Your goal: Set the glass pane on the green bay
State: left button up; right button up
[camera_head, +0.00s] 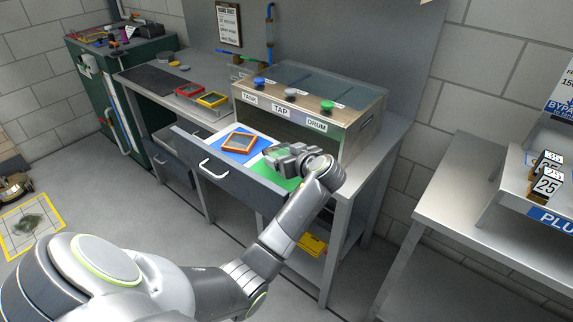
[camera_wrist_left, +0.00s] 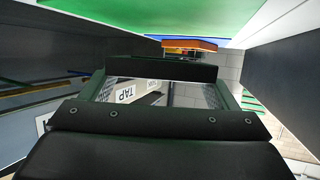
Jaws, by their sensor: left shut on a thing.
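The green bay (camera_head: 266,170) is the right part of an open drawer, with a blue bay (camera_head: 262,143) to its left. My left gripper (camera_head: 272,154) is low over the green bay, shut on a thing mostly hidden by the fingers. In the left wrist view, a dark green-edged frame (camera_wrist_left: 97,85) with a see-through middle sits between the dark fingers; it looks like the glass pane. The green bay (camera_wrist_left: 190,14) fills the top of that view. I cannot tell whether the pane touches the bay. My right gripper is not in view.
An orange-framed pane (camera_head: 225,146) lies on the blue bay. The cabinet (camera_head: 347,140) with TANK, TAP and DRUM labels stands right behind the drawer. Red (camera_head: 188,90) and yellow (camera_head: 212,99) frames lie on the bench. A separate bench (camera_head: 462,185) is at the right.

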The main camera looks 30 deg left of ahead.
pick_arm(q)
notch_tip(320, 180, down, 3)
jog(key=shift+f, duration=0.15)
jog(key=shift+f, duration=0.1)
jog(key=shift+f, duration=0.15)
jog(key=o, duration=1)
